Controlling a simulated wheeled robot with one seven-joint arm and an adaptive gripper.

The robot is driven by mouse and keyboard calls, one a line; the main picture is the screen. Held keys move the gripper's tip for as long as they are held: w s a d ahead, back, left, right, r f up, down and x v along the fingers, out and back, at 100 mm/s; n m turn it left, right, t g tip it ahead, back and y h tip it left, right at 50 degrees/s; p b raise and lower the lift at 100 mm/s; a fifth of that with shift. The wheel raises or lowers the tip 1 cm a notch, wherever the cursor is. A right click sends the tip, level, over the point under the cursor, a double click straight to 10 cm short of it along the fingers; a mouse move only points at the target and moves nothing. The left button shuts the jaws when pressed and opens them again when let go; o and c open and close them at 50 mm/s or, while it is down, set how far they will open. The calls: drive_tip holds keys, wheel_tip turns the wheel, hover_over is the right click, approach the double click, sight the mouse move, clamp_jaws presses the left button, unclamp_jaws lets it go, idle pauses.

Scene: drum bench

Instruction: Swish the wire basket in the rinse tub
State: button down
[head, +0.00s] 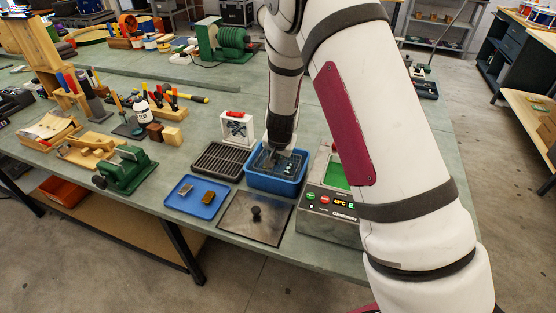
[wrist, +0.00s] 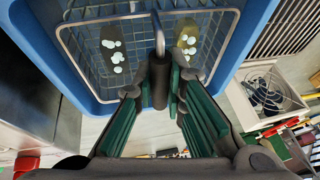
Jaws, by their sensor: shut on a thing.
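The rinse tub (head: 272,187) is a blue open box near the bench's front edge in the head view. Its blue wall (wrist: 30,42) frames the top of the wrist view. The wire basket (wrist: 142,28) is inside the tub outline, a grey mesh with an upright handle. Two elongated pieces, one dark (wrist: 110,58) and one olive (wrist: 184,44), lie in it with white blobs on them. My gripper (wrist: 160,84) is shut on the basket's handle. In the head view my gripper (head: 272,156) points down over the tub and hides part of the basket. I cannot tell the water level.
A black drain rack (head: 217,162) stands left of the tub. In front are a dark plate with a knob (head: 256,212) and a blue tray (head: 196,198) with two small blocks.

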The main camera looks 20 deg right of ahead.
idle(0.4)
drive_tip(key=shift+f+b, duration=0.5)
drive_tip(key=shift+f, duration=0.5)
drive_tip(key=shift+r, duration=0.1)
drive_tip(key=shift+r+p, duration=0.5)
drive_tip(key=shift+r, duration=0.55)
drive_tip(key=shift+f+b, duration=0.45)
drive_tip(key=shift+f, duration=0.65)
drive_tip(key=shift+r+p, duration=0.45)
drive_tip(key=shift+r, duration=0.65)
drive_tip(key=shift+f, duration=0.15)
